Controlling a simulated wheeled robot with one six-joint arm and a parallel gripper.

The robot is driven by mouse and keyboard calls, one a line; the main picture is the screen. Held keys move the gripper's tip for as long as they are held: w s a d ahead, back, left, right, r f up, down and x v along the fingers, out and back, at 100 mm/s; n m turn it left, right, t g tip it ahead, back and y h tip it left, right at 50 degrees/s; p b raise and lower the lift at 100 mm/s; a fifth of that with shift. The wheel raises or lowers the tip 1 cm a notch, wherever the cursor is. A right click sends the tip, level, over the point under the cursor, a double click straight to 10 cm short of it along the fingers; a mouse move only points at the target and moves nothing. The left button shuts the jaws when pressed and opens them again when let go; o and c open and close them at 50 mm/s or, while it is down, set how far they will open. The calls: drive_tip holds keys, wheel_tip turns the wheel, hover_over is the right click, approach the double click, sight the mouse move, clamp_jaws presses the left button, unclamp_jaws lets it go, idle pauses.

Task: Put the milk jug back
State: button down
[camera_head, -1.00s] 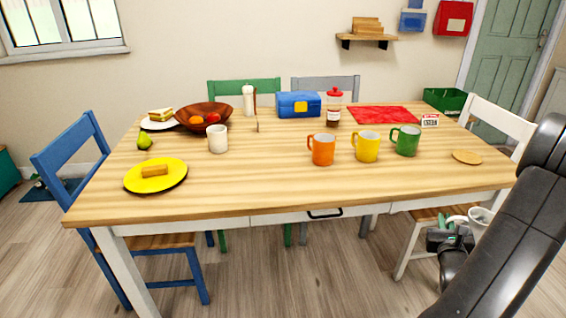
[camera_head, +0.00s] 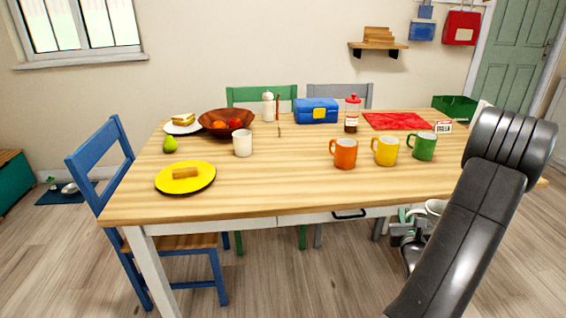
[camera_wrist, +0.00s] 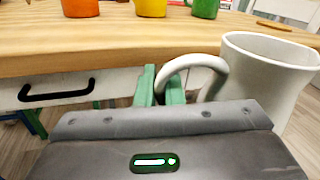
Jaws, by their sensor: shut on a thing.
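The milk jug is a white jug with a loop handle. In the wrist view the jug (camera_wrist: 268,75) stands upright on the right, with its handle (camera_wrist: 190,68) toward my gripper (camera_wrist: 163,88). The green fingers are shut on the handle. In the head view the jug (camera_head: 436,207) shows only in part, beside my gripper (camera_head: 408,222), at the table's front edge and below the top's level. My arm covers part of this area. The wooden table (camera_head: 290,185) is in front of me.
Orange (camera_head: 343,153), yellow (camera_head: 385,150) and green (camera_head: 422,146) mugs stand in a row on the table. A white cup (camera_head: 242,143) and yellow plate (camera_head: 185,178) are on the left. A drawer handle (camera_wrist: 58,94) juts from the table front. The table's front middle is clear.

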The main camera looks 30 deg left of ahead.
drive_tip(key=s+a+r+n+g+y+p, duration=0.1)
drive_tip(key=s+a+r+n+g+y, duration=0.2)
drive_tip(key=a+r+n+g+y, duration=0.2)
drive_tip(key=s+a+r+n+g+y+p, duration=0.1)
drive_tip(key=s+a+r+n+g+y, duration=0.3)
drive_tip(key=a+r+g+y, duration=0.3)
drive_tip(key=a+r+n, duration=0.1)
drive_tip(key=a+r, duration=0.4)
drive_tip(key=r, duration=0.1)
drive_tip(key=shift+r+n, duration=0.4)
